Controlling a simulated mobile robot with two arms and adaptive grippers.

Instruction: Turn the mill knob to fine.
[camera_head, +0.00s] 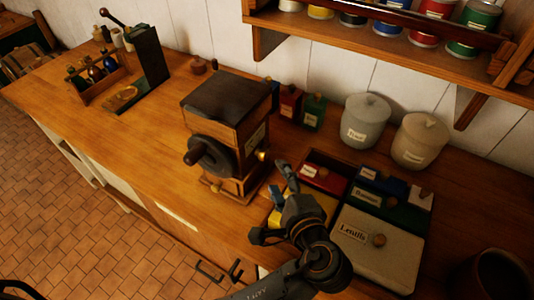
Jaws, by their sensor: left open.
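The mill (226,102) is a wooden box with a dark top, standing on the wooden counter. Its front carries a dark round disc (216,152) with a dark knob (193,157) sticking out. A small brass-coloured knob (262,155) is on its right side, below a pale label (256,138) too small to read. A drawer (228,186) sits at its base. My left gripper (269,201) is open, just right of the mill's lower part and over the edge of a box tray. It appears empty and apart from the knobs. My right gripper is out of view.
The tray holds lidded boxes, including one marked Lentils (375,250). A shelf (400,55) hangs above.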

